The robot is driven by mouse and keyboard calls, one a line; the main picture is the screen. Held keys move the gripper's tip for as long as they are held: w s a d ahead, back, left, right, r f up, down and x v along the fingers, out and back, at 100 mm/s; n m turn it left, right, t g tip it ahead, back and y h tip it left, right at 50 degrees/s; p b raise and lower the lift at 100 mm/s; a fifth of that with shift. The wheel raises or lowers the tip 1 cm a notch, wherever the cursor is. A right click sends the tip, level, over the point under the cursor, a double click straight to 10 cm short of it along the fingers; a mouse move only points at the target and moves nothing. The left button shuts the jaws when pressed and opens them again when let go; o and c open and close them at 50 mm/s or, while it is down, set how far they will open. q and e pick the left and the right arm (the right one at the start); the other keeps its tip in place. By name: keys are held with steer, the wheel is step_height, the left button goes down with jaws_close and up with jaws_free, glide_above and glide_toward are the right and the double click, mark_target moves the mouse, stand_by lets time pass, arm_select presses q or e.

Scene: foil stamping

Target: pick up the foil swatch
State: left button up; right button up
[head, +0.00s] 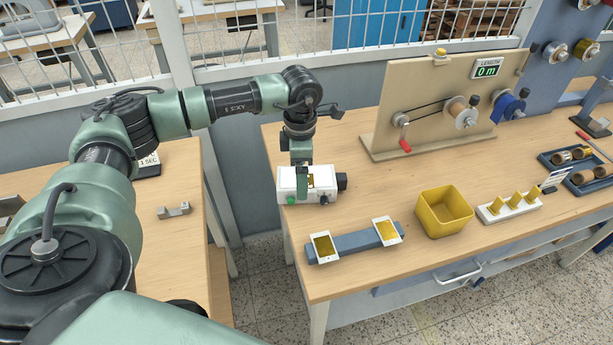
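Two white cards with gold foil faces lie on a blue-grey bar (356,243) near the table's front edge: a left foil card (325,247) and a right foil card (387,231). Which one is the foil swatch I cannot tell. My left gripper (303,184) points down at a white box (288,182) with a green knob and a black knob, behind the left card. My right gripper is not in view.
A yellow square bin (443,211) stands right of the cards. A white rack (508,207) with gold pieces is further right. A beige winding panel (440,105) stands behind. A grey bracket (174,210) lies on the left table, across a gap.

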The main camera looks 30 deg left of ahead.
arm_select(q)
steer(key=shift+f, duration=0.2)
stand_by(0.3)
steer(key=c, duration=1.6)
steer(key=shift+o, duration=0.2)
step_height(320, 180, up, 20)
steer(key=b, duration=0.3)
steer(key=shift+b, duration=0.3)
